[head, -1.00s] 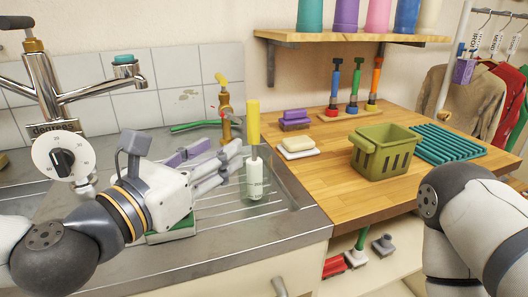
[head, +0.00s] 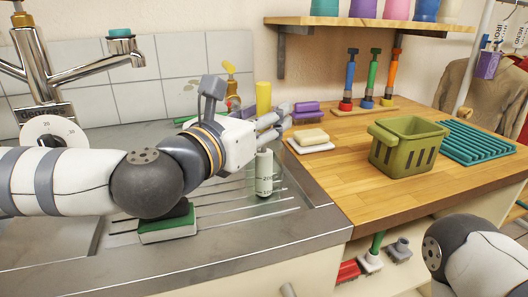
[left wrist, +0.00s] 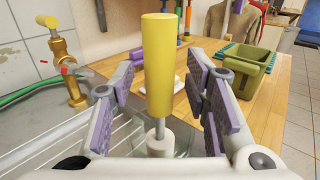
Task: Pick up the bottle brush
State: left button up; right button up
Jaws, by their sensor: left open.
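In the left wrist view the yellow head (left wrist: 159,65) rises between the two open, purple-padded fingers (left wrist: 163,92), with the white handle below (left wrist: 160,146). The fingers stand apart on both sides, and I see no grip on the brush. My right gripper is out of view.
A green-and-white sponge (head: 168,225) lies on the drainboard below my left arm. A brass tap (left wrist: 66,62) with a green hose is behind. Soap on a white dish (head: 311,141), a purple sponge (head: 306,110) and an olive basket (head: 405,146) stand on the wooden counter.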

pick_arm(q)
grip_shut()
